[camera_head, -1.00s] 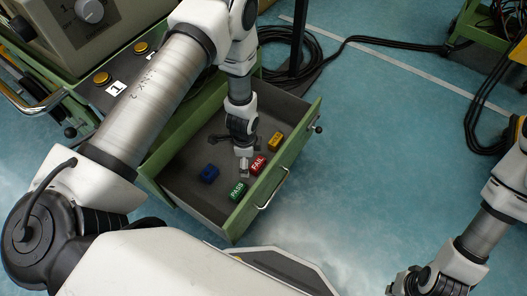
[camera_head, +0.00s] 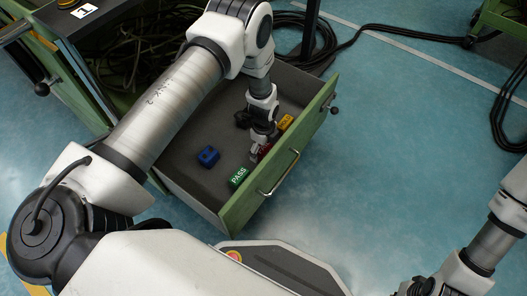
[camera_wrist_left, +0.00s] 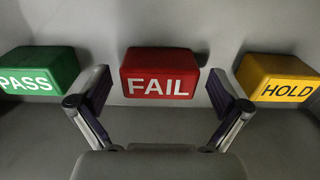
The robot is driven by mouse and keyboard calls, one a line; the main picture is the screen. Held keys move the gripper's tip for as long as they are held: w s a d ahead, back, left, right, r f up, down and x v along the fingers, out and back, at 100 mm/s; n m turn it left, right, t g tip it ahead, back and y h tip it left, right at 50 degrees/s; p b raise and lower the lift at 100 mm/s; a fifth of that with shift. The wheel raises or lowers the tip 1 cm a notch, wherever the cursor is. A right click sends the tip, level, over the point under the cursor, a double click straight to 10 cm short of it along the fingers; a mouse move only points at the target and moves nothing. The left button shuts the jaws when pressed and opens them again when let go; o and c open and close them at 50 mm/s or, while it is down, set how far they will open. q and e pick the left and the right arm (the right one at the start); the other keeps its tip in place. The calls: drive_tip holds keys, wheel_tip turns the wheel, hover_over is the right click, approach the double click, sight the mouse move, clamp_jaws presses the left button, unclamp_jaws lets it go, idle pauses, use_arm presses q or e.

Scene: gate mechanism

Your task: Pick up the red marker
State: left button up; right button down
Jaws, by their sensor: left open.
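The red marker (camera_wrist_left: 160,74), a block lettered FAIL, lies on the floor of the open drawer. In the left wrist view it sits between the two spread fingers of my left gripper, with a gap on each side. In the head view my left gripper (camera_head: 257,152) is down inside the drawer at the red marker (camera_head: 265,150) and partly covers it. My left gripper is open. My right gripper (camera_head: 416,288) shows only in part at the bottom right edge, and its fingers cannot be made out.
The green PASS block (camera_wrist_left: 38,74) lies left of the red marker and the yellow HOLD block (camera_wrist_left: 279,78) right of it. A blue block (camera_head: 208,156) lies farther left in the drawer. The green drawer wall (camera_head: 283,160) with its handle stands close beside the gripper.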

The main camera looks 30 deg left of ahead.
use_arm(q)
drive_tip(key=c, duration=1.2)
wheel_tip(320, 180, up, 30)
drive_tip(key=p, duration=2.1)
drive_tip(key=shift+p, duration=0.4)
